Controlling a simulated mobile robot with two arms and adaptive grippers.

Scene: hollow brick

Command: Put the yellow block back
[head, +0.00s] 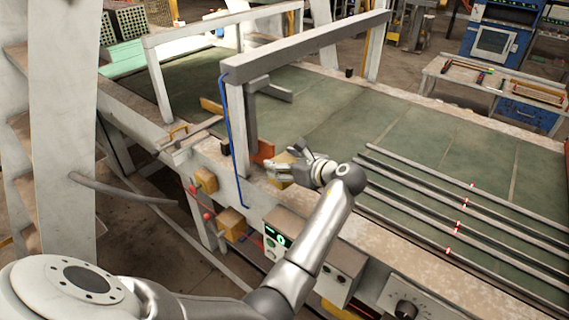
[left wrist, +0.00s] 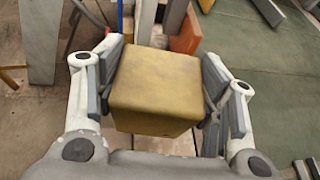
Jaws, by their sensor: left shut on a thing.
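The yellow block (left wrist: 157,85) fills the middle of the left wrist view, with a worn, scuffed top. My left gripper (left wrist: 160,100) is shut on it, one finger pressed to each side. In the head view my left gripper (head: 285,168) is at the near edge of the green-topped machine, beside the grey upright. A part of the yellow block (head: 282,158) shows behind the fingers there. I cannot tell whether the block touches the surface beneath. My right gripper is not in view.
A grey gantry frame (head: 310,45) with a blue cable stands beside the gripper. An orange-red piece (head: 263,151) is close by. Long metal bars (head: 450,200) lie on the green bed (head: 340,120) at right. Two yellowish boxes (head: 206,180) (head: 232,223) hang on the machine's near side.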

